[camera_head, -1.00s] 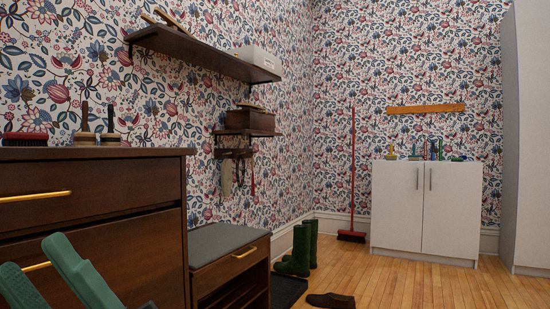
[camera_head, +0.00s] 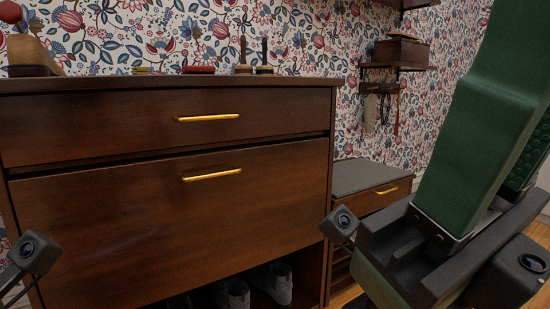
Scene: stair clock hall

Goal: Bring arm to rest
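My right gripper (camera_head: 492,120) is large and close at the right of the head view. Its green fingers point up, and the near one runs out at the top edge. The near finger covers most of the other, whose ribbed pad shows behind it, so the gap cannot be judged. I see nothing held in the visible part. At the lower left edge a small dark camera (camera_head: 35,252) on a thin mount shows, apparently part of my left arm. My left gripper's fingers are out of view.
A dark wooden cabinet (camera_head: 110,215) with brass handles fills the left and middle. Brushes (camera_head: 199,70) stand on its top, and grey shoes (camera_head: 270,285) sit in its open bottom. A cushioned bench (camera_head: 372,173) is to its right, below a wall shelf with a box (camera_head: 400,51).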

